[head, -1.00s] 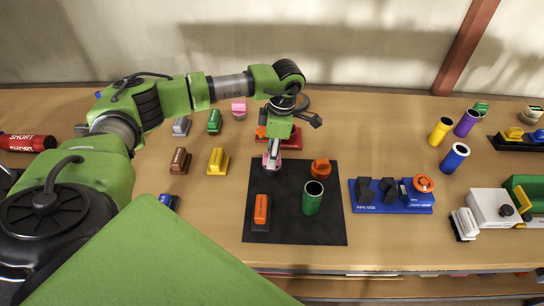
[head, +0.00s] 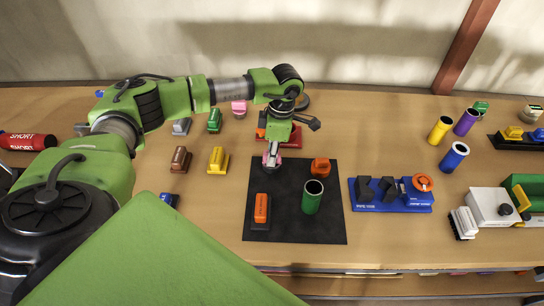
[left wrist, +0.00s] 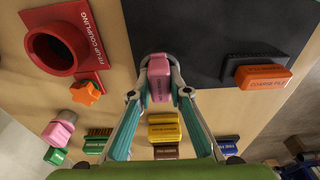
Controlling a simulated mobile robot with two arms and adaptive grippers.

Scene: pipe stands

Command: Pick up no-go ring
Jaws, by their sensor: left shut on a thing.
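My left gripper (head: 271,154) is above the left back part of the black mat (head: 290,231). In the left wrist view, its two fingers (left wrist: 159,92) are shut on a small pink block (left wrist: 159,76). The lettering on this block is too small to read, so I cannot tell whether it is the no-go ring. No other thing in view is readably labelled as the no-go ring. My right gripper is not in view.
A red fit-up coupling block (left wrist: 55,62) stands behind the mat. An orange file block (head: 261,208), a green cylinder (head: 312,197) and an orange piece (head: 320,167) are on the mat. A blue pipe vise (head: 390,204) stands right. Brown (head: 180,159) and yellow (head: 218,160) blocks stand left.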

